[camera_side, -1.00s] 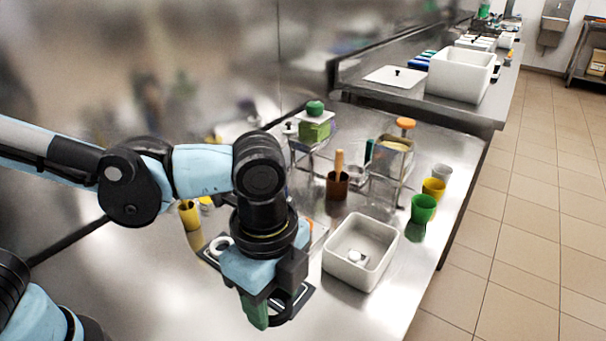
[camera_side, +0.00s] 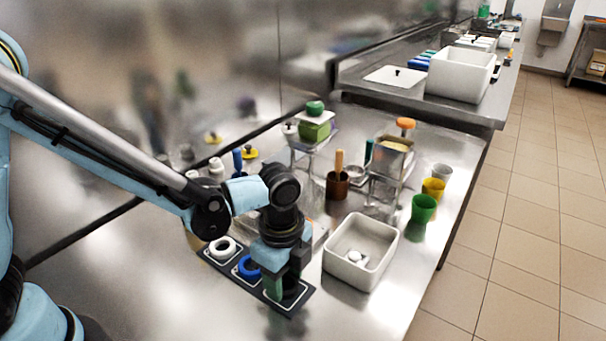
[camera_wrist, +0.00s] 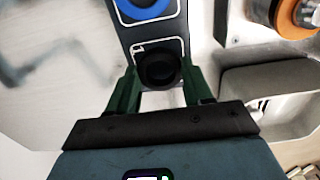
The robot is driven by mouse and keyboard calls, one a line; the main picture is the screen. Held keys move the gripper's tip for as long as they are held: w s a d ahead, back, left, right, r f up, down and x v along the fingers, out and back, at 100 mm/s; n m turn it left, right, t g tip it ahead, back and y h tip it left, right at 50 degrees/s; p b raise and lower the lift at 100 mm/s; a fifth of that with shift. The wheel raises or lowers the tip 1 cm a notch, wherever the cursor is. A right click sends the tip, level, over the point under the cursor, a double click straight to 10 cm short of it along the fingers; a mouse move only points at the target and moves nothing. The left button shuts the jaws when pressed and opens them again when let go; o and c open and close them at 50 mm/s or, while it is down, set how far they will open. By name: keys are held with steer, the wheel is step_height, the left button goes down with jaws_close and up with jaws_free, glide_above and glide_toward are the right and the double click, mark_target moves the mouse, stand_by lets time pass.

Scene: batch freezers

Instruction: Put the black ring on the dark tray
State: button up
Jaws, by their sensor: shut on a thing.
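The black ring (camera_wrist: 159,70) is between the green fingers of my gripper (camera_wrist: 160,88) in the wrist view, and the gripper is shut on it. The dark tray (camera_side: 303,300) lies on the steel counter in the side view, with white-outlined squares in a row. A white ring (camera_side: 222,248) lies in its far-left square and a blue ring (camera_side: 249,267) in the middle one. My gripper (camera_side: 286,290) is low over the near-right square, with the black ring at that end of the tray. Whether the ring touches the tray is hard to tell.
A white bin (camera_side: 361,252) stands close to the right of my gripper. The counter in front of the tray is clear.

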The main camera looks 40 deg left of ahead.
steer(key=shift+f, duration=0.3)
steer(key=o, duration=1)
step_height(320, 180, up, 12)
steer(key=s+a+n+t, duration=0.1)
steer(key=a+n+t, duration=0.1)
steer(key=a+n, duration=0.3)
steer(key=s+a+n+t, duration=0.1)
steer(key=a+n+t, duration=0.1)
steer(key=a+n, duration=0.4)
steer(key=s+a+r+n+t, duration=0.1)
steer(key=a+n+t, duration=0.2)
steer(key=a+n, duration=0.3)
steer(key=shift+s+r+n, duration=0.1)
steer(key=shift+s+n, duration=0.15)
steer(key=shift+n, duration=0.25)
